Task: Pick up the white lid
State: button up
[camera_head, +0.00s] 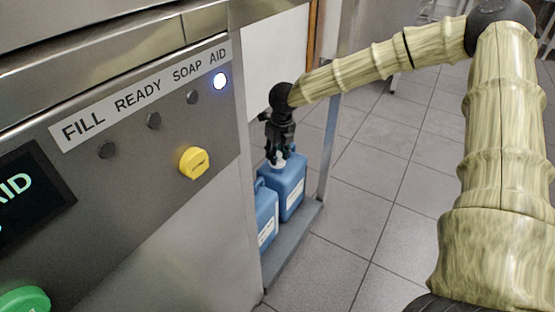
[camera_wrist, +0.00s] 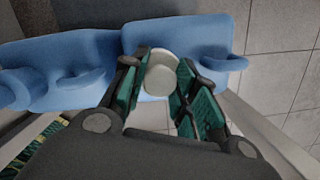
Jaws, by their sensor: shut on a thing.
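The white lid (camera_wrist: 161,75) shows between my gripper's fingers in the wrist view. It also shows in the head view (camera_head: 279,161), at the top of the farther blue jug (camera_head: 290,187). My gripper (camera_head: 279,150) points down over that jug and is shut on the lid. In the wrist view its green-padded fingers (camera_wrist: 156,92) stand on either side of the lid. The jug's blue top (camera_wrist: 185,33) lies right behind the lid. I cannot tell whether the lid still touches the jug's neck.
A second blue jug (camera_head: 265,213) stands beside the first, on a low grey ledge (camera_head: 293,244). A steel machine with a yellow knob (camera_head: 194,162) and a label strip stands at the left. A metal post (camera_head: 329,140) rises near the jugs. Tiled floor (camera_head: 375,220) at the right is clear.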

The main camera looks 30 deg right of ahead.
jog(key=shift+s+f, duration=0.15)
jog(key=shift+d+r+p, duration=0.1)
jog(key=shift+r+p, duration=0.45)
jog(key=shift+p, duration=0.15)
notch_tip(320, 180, up, 3)
jog(key=shift+f+p, duration=0.15)
jog(key=shift+p, duration=0.85)
jog(key=s+a+p, duration=0.1)
jog(key=s+p, duration=0.1)
jog(key=s, duration=0.3)
jog(key=s+p, duration=0.2)
jog(key=s, duration=0.3)
jog(key=s+a+r+p, duration=0.1)
jog(key=s+p, duration=0.1)
jog(key=s, duration=0.3)
jog(key=shift+s+a+r, duration=0.1)
jog(key=shift+s+a, duration=0.15)
jog(key=shift+a, duration=0.1)
jog(key=shift+c, duration=0.2)
